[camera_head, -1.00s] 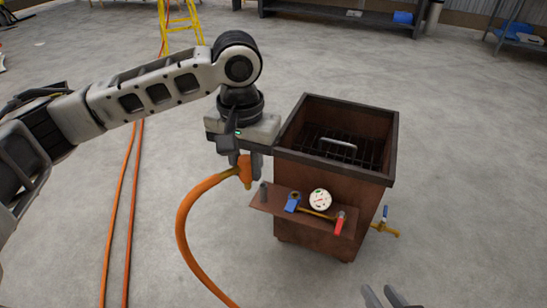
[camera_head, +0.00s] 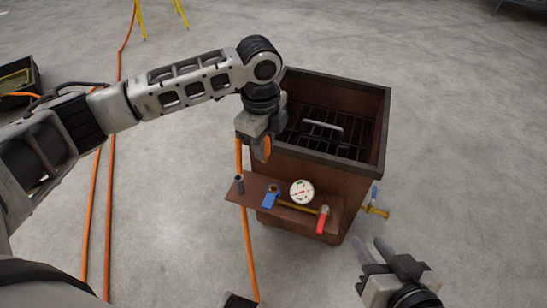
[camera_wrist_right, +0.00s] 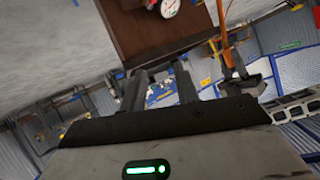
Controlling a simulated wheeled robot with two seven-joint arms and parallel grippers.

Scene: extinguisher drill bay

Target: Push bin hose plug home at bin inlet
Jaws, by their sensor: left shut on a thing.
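My left gripper (camera_head: 262,152) is shut on the orange plug end of the hose (camera_head: 264,148), by the front left corner of the brown fire bin (camera_head: 325,165). The orange hose (camera_head: 248,245) passes behind the small front shelf and runs down to the floor. The shelf carries a short grey upright stub (camera_head: 239,184), a blue-handled valve (camera_head: 270,197), a round gauge (camera_head: 302,192) and a red-handled valve (camera_head: 322,220). I cannot tell which fitting is the inlet. My right gripper (camera_head: 371,243) is open and empty, low in front of the bin's right side.
A brass fitting with a blue handle (camera_head: 375,211) sticks out at the bin's right side. Orange hoses (camera_head: 100,205) lie on the floor to the left. A dark open crate (camera_head: 20,85) stands at far left. The floor right of the bin is clear.

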